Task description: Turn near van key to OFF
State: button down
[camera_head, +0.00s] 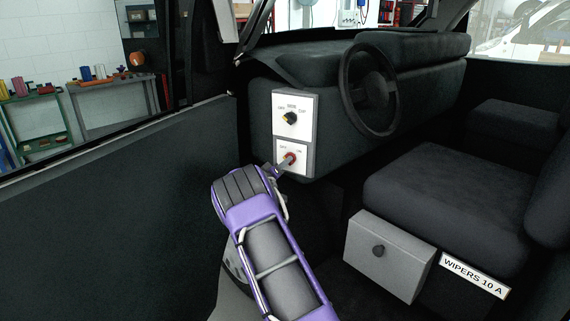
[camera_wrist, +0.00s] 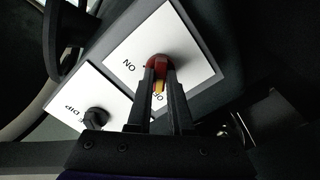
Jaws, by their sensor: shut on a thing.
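The red key (camera_head: 292,155) sits on the lower white panel (camera_head: 283,150) left of the steering wheel. It also shows in the wrist view (camera_wrist: 159,61), with a yellow mark on it between the finger ends. In the wrist view, ON is printed left of the key and part of OFF shows beside the fingers. The yellow mark lies on the OFF side, but I cannot tell its exact angle. My gripper (camera_head: 285,162) is shut on the key, and its fingers (camera_wrist: 160,75) partly hide the key and the OFF label.
A dark knob (camera_head: 290,118) is on the panel just above. The steering wheel (camera_head: 369,89) is to the right. A grey box with a knob (camera_head: 388,255) and a WIPERS 10 A label (camera_head: 474,276) sit by the seat (camera_head: 445,195). The door (camera_head: 110,215) is at left.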

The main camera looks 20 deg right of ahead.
jog(key=shift+f, duration=0.1)
jog(key=c, duration=0.8)
grip_release()
jog(key=v, duration=1.7)
jog(key=shift+s+a, duration=0.15)
jog(key=shift+a, duration=0.1)
